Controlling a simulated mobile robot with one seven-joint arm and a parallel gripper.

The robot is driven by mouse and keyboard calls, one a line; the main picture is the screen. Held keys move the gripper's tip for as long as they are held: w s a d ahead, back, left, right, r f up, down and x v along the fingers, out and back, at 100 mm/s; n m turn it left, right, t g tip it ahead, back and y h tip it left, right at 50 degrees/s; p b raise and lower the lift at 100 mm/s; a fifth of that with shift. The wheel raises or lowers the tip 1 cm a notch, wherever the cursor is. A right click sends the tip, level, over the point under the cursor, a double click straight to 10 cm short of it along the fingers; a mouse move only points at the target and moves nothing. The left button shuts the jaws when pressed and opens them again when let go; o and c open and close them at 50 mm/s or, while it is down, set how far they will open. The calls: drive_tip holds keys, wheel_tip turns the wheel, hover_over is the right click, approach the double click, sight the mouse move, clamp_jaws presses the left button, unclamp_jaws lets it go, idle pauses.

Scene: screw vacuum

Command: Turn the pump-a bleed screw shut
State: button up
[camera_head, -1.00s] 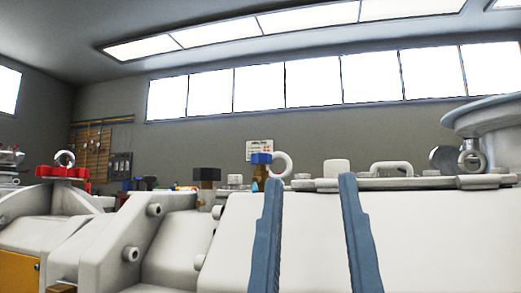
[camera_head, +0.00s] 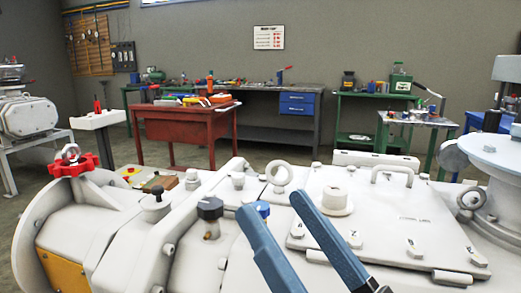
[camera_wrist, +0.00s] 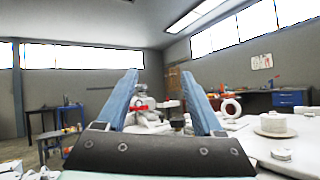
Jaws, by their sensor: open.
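The pump's large pale housing (camera_head: 185,245) fills the lower head view. A dark-capped fitting with a brass-coloured body (camera_head: 210,210) stands on it, and a smaller blue-capped fitting (camera_head: 262,209) stands just to its right, partly hidden by a finger. No readable label shows which part is the bleed screw. My gripper (camera_head: 273,204) has two blue fingers, apart and empty, in front of the housing close to the blue cap in the picture; contact cannot be told. In the wrist view the gripper (camera_wrist: 157,73) is also open, with pump parts visible beyond and between the fingers.
A red handwheel (camera_head: 73,162) is at the left. A lifting ring (camera_head: 279,174), a round white knob (camera_head: 335,200) and a lid handle (camera_head: 392,171) rise from the housing. A flanged column (camera_head: 495,155) stands at the right. Benches, including a red one (camera_head: 185,130), are behind.

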sight(265, 215)
drive_tip(key=w+d+f+g+h+p, duration=0.1)
drive_tip(key=f+h+p, duration=0.1)
drive_tip(key=w+d+f+g+h+p, duration=0.1)
drive_tip(key=f+h+p, duration=0.1)
drive_tip(key=f, duration=0.1)
drive_tip(key=w+d+f+g+h+p, duration=0.1)
drive_tip(key=w+f+h+p, duration=0.1)
drive_tip(key=shift+d+f+n+g, duration=0.35)
drive_tip(key=shift+d+n+g, duration=0.05)
drive_tip(key=b+x, duration=0.1)
drive_tip(key=x, duration=1.1)
drive_tip(key=shift+w+a+b, duration=0.1)
drive_tip(key=shift+w+b, duration=0.15)
drive_tip(key=shift+b, duration=0.1)
clamp_jaws()
